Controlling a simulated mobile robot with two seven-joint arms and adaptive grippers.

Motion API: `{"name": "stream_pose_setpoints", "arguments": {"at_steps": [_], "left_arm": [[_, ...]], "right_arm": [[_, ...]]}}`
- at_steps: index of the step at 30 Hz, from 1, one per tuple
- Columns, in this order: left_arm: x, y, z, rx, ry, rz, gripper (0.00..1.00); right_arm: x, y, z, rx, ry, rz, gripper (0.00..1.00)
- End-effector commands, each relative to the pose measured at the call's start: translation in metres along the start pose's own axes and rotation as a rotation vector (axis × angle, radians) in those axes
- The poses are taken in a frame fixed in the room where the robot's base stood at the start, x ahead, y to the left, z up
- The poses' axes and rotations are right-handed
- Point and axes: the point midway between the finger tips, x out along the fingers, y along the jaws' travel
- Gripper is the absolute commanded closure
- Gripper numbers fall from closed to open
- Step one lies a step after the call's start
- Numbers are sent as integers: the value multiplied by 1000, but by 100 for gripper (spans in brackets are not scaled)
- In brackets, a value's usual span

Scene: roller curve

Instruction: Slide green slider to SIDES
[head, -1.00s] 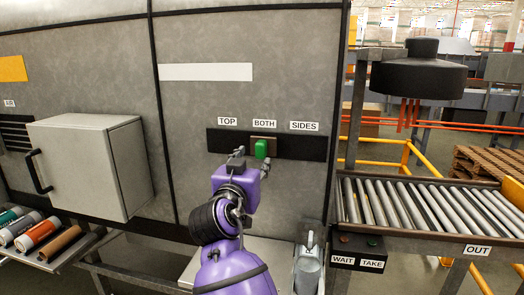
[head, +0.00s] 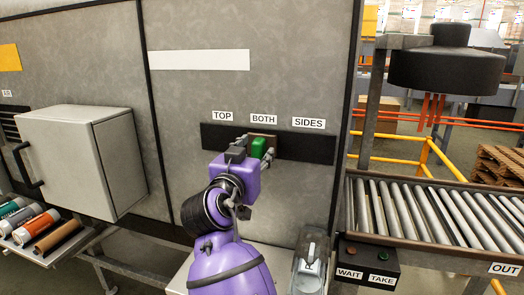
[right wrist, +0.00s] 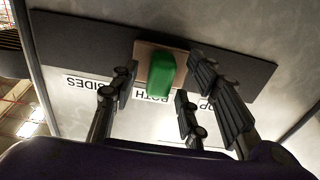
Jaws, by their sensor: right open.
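The green slider (head: 259,147) is on a dark horizontal track (head: 305,147) on the grey panel, under the BOTH label (head: 264,119). The SIDES label (head: 308,123) is to its right and TOP (head: 222,116) to its left. My right gripper (head: 255,150) is open at the slider, one finger on its left and one on its right. In the right wrist view the slider (right wrist: 161,74) shows between the spread fingers, with gaps visible on both sides. The labels appear upside down there. My left gripper is out of view.
A grey cabinet box (head: 85,160) with a black handle juts out at left. The track right of the slider is clear.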

Motion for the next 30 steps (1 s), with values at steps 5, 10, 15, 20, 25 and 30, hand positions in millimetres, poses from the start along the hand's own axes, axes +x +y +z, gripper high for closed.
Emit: {"name": "stream_pose_setpoints", "arguments": {"at_steps": [5,10,15,20,25,30], "left_arm": [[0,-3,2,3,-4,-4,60],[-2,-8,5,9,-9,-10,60],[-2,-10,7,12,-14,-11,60],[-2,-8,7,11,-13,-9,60],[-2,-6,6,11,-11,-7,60],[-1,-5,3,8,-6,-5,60]], "right_arm": [[-2,-2,0,0,1,0,58],[-2,-2,-1,0,1,0,58],[-2,-2,-1,0,1,0,78],[-2,-2,0,0,1,0,98],[-1,-1,0,0,1,1,100],[2,0,0,-1,1,1,100]]}}
